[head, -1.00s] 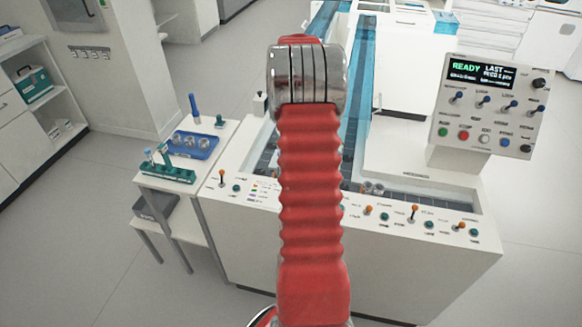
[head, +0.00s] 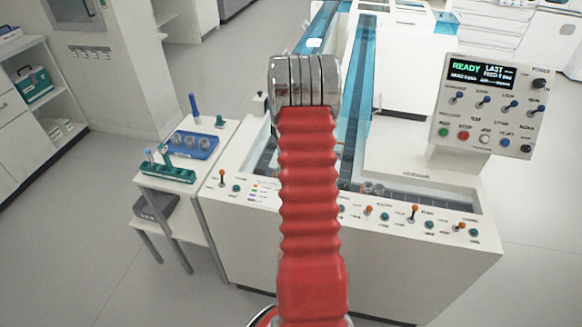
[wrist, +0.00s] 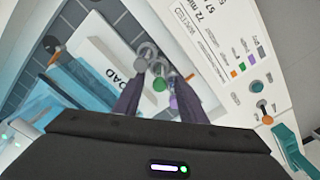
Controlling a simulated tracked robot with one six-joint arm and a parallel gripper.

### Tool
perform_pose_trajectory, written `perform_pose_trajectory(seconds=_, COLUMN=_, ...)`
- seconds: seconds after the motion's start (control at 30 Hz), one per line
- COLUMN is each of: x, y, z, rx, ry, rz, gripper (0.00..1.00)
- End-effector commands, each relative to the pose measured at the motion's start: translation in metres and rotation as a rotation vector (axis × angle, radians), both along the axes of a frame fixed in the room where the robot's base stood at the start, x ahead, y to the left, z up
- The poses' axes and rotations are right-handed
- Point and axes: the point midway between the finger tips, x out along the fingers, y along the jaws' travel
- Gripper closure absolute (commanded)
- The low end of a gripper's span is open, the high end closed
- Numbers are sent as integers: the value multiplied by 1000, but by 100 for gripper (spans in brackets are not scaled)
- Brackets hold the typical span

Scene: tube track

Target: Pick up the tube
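In the wrist view the two dark fingers of my gripper (wrist: 157,85) are apart. Between and beyond their tips are small round pieces: grey rings (wrist: 146,50), a green top (wrist: 160,85) and a purple top (wrist: 172,101). I cannot tell whether any is a tube, or how near the fingers are. In the head view my red arm hides my gripper. A green rack (head: 168,174) on the side table holds a pale tube with a dark top (head: 150,156) and another dark piece.
The white track bench (head: 300,235) has a front edge lined with levers and knobs. Small grey pucks (head: 372,188) sit in its track. A control panel (head: 485,105) reading READY stands at right. A blue tray (head: 192,146) is on the side table (head: 180,195). Floor is free at left.

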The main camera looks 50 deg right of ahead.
Motion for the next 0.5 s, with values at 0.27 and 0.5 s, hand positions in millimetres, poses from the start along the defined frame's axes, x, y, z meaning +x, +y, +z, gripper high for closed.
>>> perform_pose_trajectory(seconds=0.27, x=0, y=0, z=-12, rx=2, ry=1, rz=0, gripper=62)
perform_pose_trajectory(seconds=0.5, x=0, y=-1, z=-44, rx=2, ry=1, rz=0, gripper=62)
